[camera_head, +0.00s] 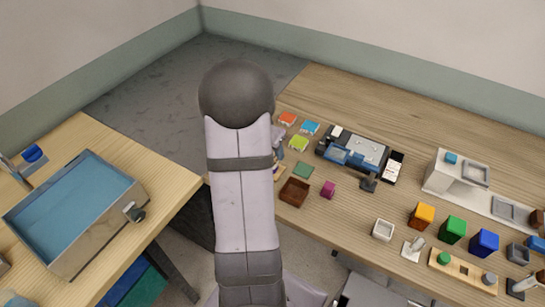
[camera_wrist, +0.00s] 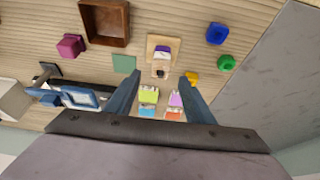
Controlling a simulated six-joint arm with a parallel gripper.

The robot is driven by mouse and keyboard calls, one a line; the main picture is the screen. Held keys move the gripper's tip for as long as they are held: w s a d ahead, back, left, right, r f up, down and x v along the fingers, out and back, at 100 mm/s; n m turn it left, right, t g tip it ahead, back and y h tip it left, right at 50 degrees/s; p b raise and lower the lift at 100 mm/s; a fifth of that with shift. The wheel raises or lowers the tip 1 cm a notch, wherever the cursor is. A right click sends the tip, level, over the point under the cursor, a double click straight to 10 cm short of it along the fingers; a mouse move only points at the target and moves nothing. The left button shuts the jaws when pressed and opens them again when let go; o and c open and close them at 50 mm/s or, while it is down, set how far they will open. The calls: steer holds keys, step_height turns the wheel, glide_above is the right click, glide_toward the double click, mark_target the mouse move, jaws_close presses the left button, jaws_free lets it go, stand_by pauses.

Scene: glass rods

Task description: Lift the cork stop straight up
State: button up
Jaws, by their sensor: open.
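My gripper (camera_wrist: 160,78) is open in the wrist view, its two blue-grey fingers spread apart. Between and beyond the fingertips is a small tan-brown piece with a dark middle (camera_wrist: 160,71), possibly the cork stop; it is too small to be sure. It is at the edge of a pale wooden plate (camera_wrist: 151,48) that also bears a purple and white piece (camera_wrist: 162,51). Nothing is visibly held. In the head view my own arm hides the gripper and most of this spot.
In the wrist view a brown open box (camera_wrist: 105,40), a magenta block (camera_wrist: 70,46) and a green square (camera_wrist: 124,64) lie left of the plate. Blue (camera_wrist: 217,33), green (camera_wrist: 226,63) and yellow (camera_wrist: 193,78) pieces lie right. Several coloured pieces (camera_wrist: 149,96) sit between the fingers.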

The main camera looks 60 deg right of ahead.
steer(key=shift+p+x, duration=0.5)
steer(key=shift+x, duration=1.45)
steer(key=c, duration=1.1)
